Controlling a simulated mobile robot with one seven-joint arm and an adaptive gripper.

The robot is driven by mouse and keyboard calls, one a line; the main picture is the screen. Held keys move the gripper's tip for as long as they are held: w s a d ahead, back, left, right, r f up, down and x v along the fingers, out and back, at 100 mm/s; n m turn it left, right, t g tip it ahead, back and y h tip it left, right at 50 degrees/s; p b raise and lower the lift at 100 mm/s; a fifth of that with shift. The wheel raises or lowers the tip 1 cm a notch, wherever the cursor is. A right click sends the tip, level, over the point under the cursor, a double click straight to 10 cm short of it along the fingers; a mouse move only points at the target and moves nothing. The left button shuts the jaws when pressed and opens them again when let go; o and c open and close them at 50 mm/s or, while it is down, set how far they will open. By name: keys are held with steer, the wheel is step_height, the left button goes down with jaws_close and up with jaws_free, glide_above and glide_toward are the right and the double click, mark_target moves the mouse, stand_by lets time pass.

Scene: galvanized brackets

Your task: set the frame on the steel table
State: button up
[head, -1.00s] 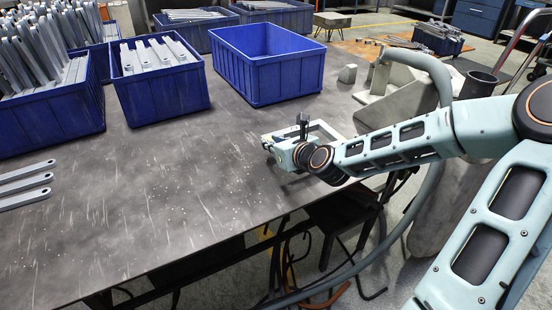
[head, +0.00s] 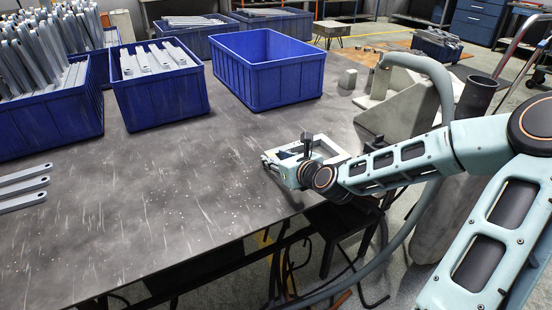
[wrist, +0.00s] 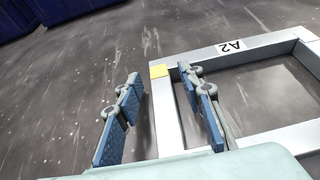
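The frame (head: 326,145) is a pale metal rectangle with an open middle. It lies flat at the table's right side in the head view, apparently on the top. In the wrist view the frame (wrist: 196,57) carries a white "A2" label and a yellow patch at one corner. My gripper (wrist: 160,82) is open, its blue-padded fingers on either side of the frame's left bar. A gap shows between the left finger and the bar; the right finger is inside the opening. In the head view my gripper (head: 284,163) hides part of the frame. The steel table (head: 170,190) is dark and scratched.
An empty blue bin (head: 268,85) stands behind the frame. Another blue bin (head: 163,102) holds grey brackets. Several loose brackets (head: 22,187) lie at the left edge. A grey angled block (head: 400,105) stands right of the frame. The table's middle is clear.

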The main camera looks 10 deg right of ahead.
steer(key=p+v, duration=0.3)
steer(key=v, duration=0.6)
steer(key=shift+s+r+p, duration=0.1)
steer(key=shift+r+p, duration=0.05)
steer(key=shift+p, duration=0.2)
steer(key=shift+d+b, duration=0.2)
steer(key=shift+b, duration=0.7)
steer(key=shift+s+d+r+b, duration=0.2)
steer(key=shift+s+b, duration=0.45)
steer(key=shift+b, duration=0.6)
steer(key=shift+s+r+b, duration=0.15)
steer(key=shift+s+b, duration=0.35)
steer(key=shift+b, duration=0.25)
steer(key=shift+r, duration=0.1)
